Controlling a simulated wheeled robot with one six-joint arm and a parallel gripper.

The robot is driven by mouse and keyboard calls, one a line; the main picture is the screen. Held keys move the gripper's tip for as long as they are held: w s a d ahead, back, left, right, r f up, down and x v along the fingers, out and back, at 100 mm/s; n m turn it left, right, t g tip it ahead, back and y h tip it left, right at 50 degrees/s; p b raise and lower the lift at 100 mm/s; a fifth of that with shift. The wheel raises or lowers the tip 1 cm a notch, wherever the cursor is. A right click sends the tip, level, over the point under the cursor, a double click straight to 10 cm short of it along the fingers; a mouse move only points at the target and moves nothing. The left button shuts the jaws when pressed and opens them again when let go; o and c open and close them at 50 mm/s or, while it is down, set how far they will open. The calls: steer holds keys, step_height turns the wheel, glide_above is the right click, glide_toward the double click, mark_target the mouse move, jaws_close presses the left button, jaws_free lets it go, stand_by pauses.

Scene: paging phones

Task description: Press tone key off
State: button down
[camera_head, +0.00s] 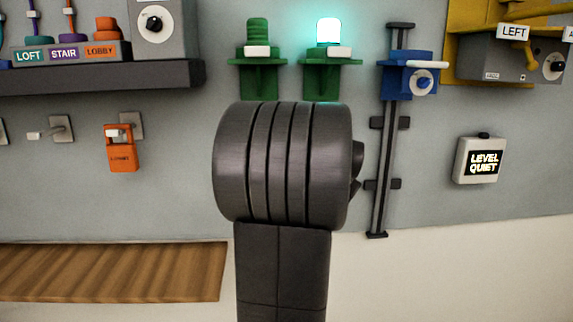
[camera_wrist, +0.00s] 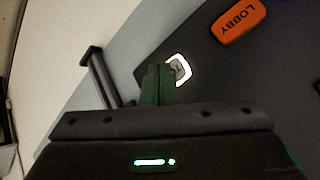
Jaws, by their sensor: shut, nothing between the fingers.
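In the wrist view, a small square key with a glowing white edge (camera_wrist: 178,70) sits on a dark panel (camera_wrist: 215,75). It bears a dark mark that I cannot read, and no "tone" label is legible. My gripper (camera_wrist: 160,72) is shut and empty, its fingertips right beside the key and overlapping its left edge in the picture. I cannot tell whether they touch it. In the head view, my dark arm fills the middle and hides my gripper and the key.
An orange LOBBY label (camera_wrist: 238,20) lies on the dark panel.

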steer(key=shift+s, duration=0.45)
stand_by(0.4)
steer(key=s+b, duration=0.1)
steer(key=s, duration=0.5)
steer(key=shift+d+b, duration=0.15)
steer(key=shift+b, duration=0.2)
